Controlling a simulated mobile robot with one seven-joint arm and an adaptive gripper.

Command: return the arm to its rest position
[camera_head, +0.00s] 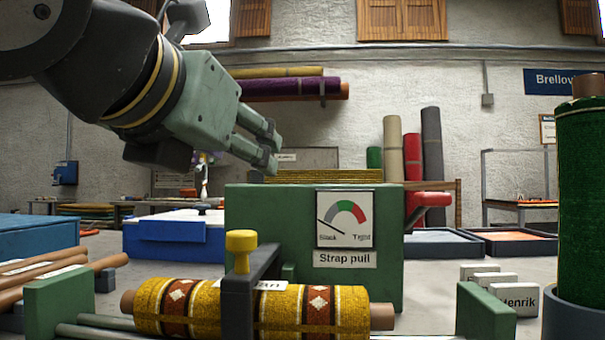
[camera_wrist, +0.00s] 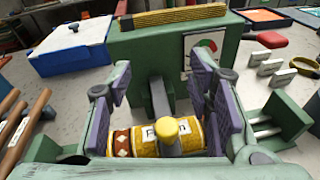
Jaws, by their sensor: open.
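My gripper (camera_head: 270,150) is in the upper left of the head view, in the air above and behind the rolled rug. It is open, with nothing between its fingers. In the wrist view my gripper (camera_wrist: 165,115) shows two spread fingers with purple pads, one on each side of the view. The yellow patterned rug roll (camera_head: 190,308) lies in a green cradle below, under a dark strap arm with a yellow knob (camera_head: 241,241). The knob also shows in the wrist view (camera_wrist: 166,128), apart from the fingers.
A green strap pull box (camera_head: 280,225) with a dial stands behind the roll; the needle points toward Slack. A green roll (camera_head: 582,200) stands upright at right. Small name blocks (camera_head: 515,298) stand near it. A blue box (camera_head: 170,235) and wooden poles (camera_head: 45,272) are at left.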

